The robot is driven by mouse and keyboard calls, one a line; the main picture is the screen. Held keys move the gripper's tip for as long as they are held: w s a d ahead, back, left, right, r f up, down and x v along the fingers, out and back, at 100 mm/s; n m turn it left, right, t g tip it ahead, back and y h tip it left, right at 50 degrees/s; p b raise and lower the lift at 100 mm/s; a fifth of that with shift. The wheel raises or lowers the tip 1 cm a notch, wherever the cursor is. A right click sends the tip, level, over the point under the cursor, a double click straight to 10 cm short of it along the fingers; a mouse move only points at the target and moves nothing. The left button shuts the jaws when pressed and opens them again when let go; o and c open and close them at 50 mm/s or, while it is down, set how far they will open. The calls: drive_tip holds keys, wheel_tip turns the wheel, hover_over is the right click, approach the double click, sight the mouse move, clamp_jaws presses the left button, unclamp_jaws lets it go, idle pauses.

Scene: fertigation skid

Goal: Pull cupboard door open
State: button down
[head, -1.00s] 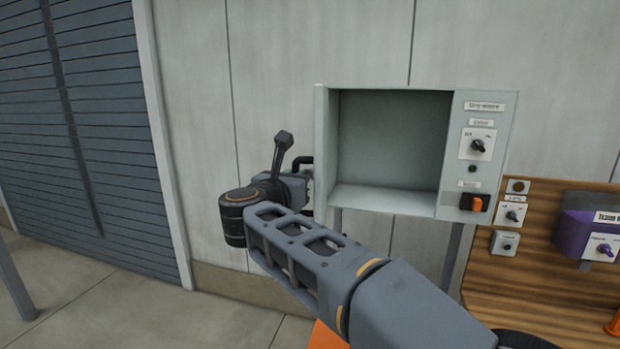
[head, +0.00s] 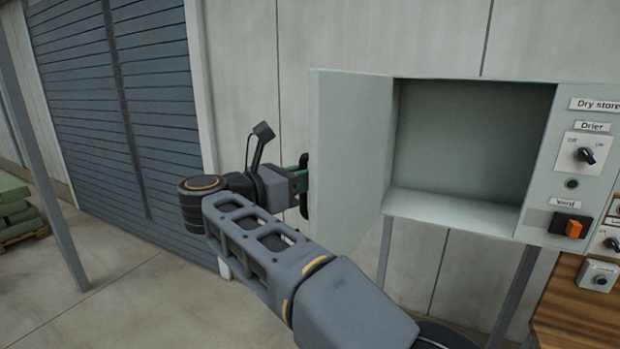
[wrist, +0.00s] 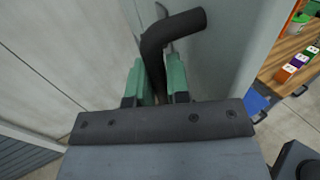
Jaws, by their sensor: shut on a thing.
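The pale grey-green cupboard (head: 470,222) hangs at the right in the head view, with its empty inside showing. Its door (head: 350,150) stands open, swung out to the left on the cupboard's left side. My gripper (head: 303,185) is at the door's outer face. In the wrist view, the green fingers of my gripper (wrist: 160,82) are shut on the dark bent door handle (wrist: 172,32). The door face (wrist: 215,60) fills the area behind the handle. Part of the handle is hidden between the fingers.
A control panel with a Drier knob (head: 585,155) and an orange Vent switch (head: 573,228) is right of the opening. A wooden bench (head: 570,310) stands at lower right. Stacked sacks (head: 18,210) and a post (head: 45,165) are at the left. The floor between is clear.

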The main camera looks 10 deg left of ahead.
drive_tip(key=shift+r, duration=0.15)
drive_tip(key=c, duration=1.5)
unclamp_jaws()
drive_tip(key=shift+o, duration=0.9)
drive_tip(key=shift+w+d, duration=0.15)
drive_tip(key=shift+d, duration=0.05)
drive_tip(key=shift+o, duration=1.1)
drive_tip(key=shift+a, duration=0.15)
drive_tip(key=shift+a, duration=0.15)
drive_tip(key=b+v, duration=0.2)
drive_tip(key=v, duration=1.2)
drive_tip(key=shift+d, duration=0.25)
